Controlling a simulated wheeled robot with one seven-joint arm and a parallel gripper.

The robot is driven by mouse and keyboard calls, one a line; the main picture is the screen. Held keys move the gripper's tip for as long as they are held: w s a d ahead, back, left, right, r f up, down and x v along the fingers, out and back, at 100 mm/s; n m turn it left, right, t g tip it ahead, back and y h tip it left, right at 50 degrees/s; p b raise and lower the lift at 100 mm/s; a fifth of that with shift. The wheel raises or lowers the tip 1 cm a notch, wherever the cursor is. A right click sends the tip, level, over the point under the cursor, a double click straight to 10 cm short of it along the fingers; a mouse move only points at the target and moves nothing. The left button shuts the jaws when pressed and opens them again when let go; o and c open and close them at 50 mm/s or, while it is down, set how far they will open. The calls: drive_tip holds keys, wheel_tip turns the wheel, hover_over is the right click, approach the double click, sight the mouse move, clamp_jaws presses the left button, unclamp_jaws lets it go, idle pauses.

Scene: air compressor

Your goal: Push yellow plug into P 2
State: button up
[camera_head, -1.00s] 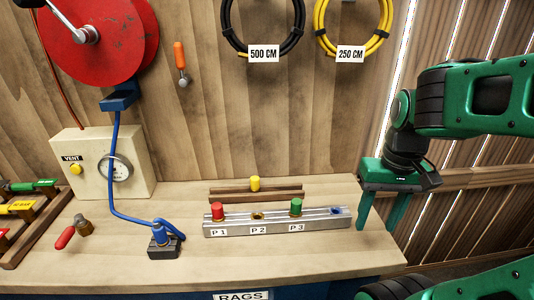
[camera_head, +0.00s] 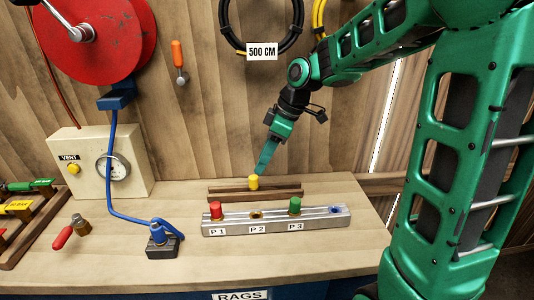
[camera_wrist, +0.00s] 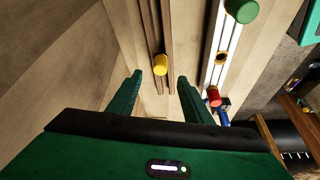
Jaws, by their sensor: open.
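The yellow plug (camera_head: 253,183) stands upright in the dark wooden rack (camera_head: 225,197) at the back of the bench; it also shows in the wrist view (camera_wrist: 160,65). My gripper (camera_head: 260,172) is just above the yellow plug in the head view. In the wrist view my open gripper (camera_wrist: 160,78) has its fingers apart, with the plug seen between and beyond them. I cannot tell whether it touches the plug. P 2 is an empty hole (camera_head: 256,214) in the metal rail (camera_head: 277,226), between the red plug (camera_head: 215,208) at P 1 and the green plug (camera_head: 295,205) at P 3.
A blue-ringed hole (camera_head: 336,211) is at the rail's right end. A blue hose fitting (camera_head: 161,240) stands left of the rail. The gauge box (camera_head: 98,165) is farther left. The bench front is clear before the rail.

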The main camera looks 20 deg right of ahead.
sight(255, 177)
drive_tip(key=x, duration=0.8)
drive_tip(key=shift+f, duration=0.3)
clamp_jaws()
drive_tip(key=shift+r, duration=0.1)
drive_tip(key=shift+r, duration=2.55)
